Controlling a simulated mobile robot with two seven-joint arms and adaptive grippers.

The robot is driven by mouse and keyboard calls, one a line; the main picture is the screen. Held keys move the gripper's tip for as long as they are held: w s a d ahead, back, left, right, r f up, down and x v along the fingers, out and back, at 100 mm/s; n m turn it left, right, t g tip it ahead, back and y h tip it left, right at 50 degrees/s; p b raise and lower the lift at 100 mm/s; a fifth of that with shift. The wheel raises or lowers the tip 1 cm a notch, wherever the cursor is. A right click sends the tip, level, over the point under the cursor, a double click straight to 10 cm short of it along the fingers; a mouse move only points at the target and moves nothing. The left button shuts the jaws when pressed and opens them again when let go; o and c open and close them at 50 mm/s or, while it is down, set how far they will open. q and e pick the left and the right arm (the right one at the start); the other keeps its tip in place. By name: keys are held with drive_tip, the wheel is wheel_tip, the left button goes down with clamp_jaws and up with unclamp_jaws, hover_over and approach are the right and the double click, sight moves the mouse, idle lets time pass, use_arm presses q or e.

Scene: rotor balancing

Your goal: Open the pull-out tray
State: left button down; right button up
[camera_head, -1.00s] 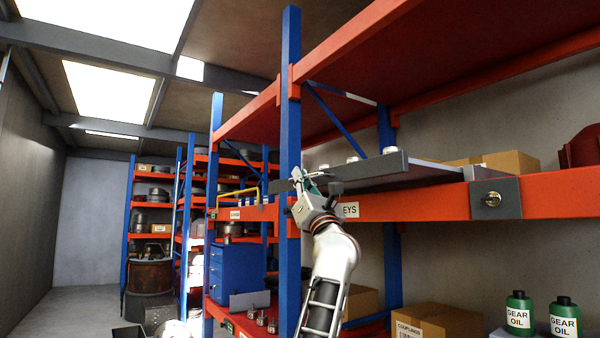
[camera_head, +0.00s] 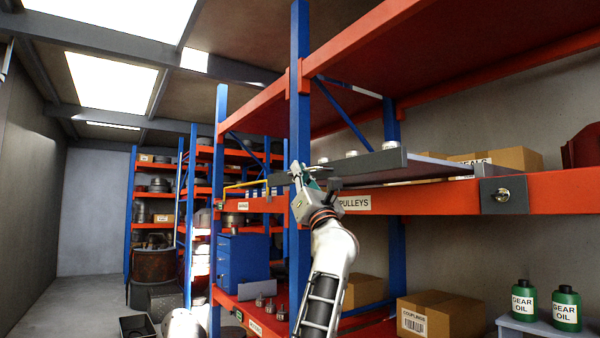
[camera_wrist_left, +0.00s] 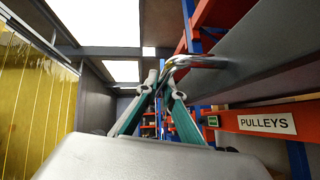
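The pull-out tray is a flat grey board with a dark grey front panel (camera_head: 375,165) and several light round parts on it. It stands out in front of the red shelf beam labelled PULLEYS. My left gripper (camera_head: 297,171) is at this front panel. In the left wrist view its two fingers (camera_wrist_left: 163,82) come together on a bright metal bar handle (camera_wrist_left: 200,62) fixed to the grey panel. Part of the handle is hidden behind the fingertips. My right gripper is in neither view.
A blue rack post (camera_head: 299,90) stands close behind my left gripper. A grey bracket with a round knob (camera_head: 503,195) is on the beam at right. Cardboard boxes (camera_head: 440,316) and green oil bottles (camera_head: 566,307) are lower down. Open floor lies at left.

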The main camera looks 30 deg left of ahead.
use_arm(q)
drive_tip(key=c, duration=2.2)
unclamp_jaws()
drive_tip(key=shift+o, duration=0.2)
drive_tip(key=v, duration=1.2)
